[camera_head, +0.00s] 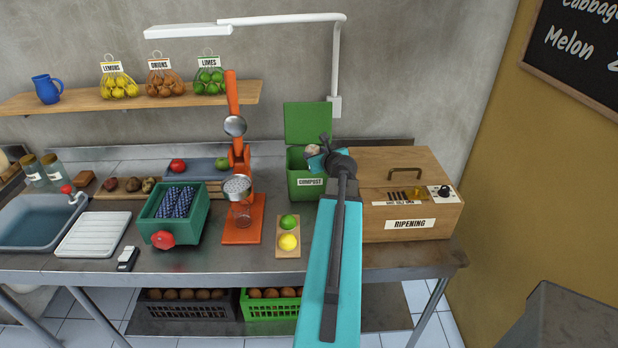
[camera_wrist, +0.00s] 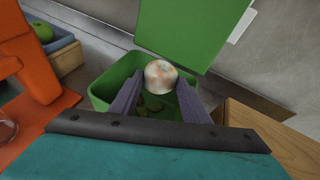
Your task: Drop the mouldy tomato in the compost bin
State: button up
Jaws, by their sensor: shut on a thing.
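The mouldy tomato (camera_wrist: 161,75) is pale and whitish with orange patches. My gripper (camera_wrist: 158,90) is shut on it, one finger on each side. The green compost bin (camera_head: 306,187) stands on the bench with its lid (camera_head: 307,122) raised at the back. In the head view the tomato (camera_head: 312,152) and my gripper (camera_head: 318,157) show over the bin's opening. In the wrist view the bin's rim (camera_wrist: 100,97) surrounds the tomato, and dark scraps (camera_wrist: 153,105) show inside below it. How far the tomato is above the scraps is hard to tell.
A wooden ripening box (camera_head: 410,224) stands close to the right of the bin. An orange juicer (camera_head: 242,215) stands to the left. A small board (camera_head: 289,252) with a lime and a lemon lies in front. A lamp (camera_head: 290,20) hangs above.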

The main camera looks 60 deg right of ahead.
jog(key=shift+f+b, duration=0.35)
jog(key=shift+f, duration=0.2)
jog(key=o, duration=1.2)
jog(key=shift+s+a, duration=0.1)
jog(key=shift+s, duration=0.05)
jog(key=b+v, duration=0.2)
jog(key=v, duration=0.3)
jog(key=shift+s+a+r+b, duration=0.1)
jog(key=shift+s+a+b, duration=0.05)
jog(key=shift+b, duration=0.25)
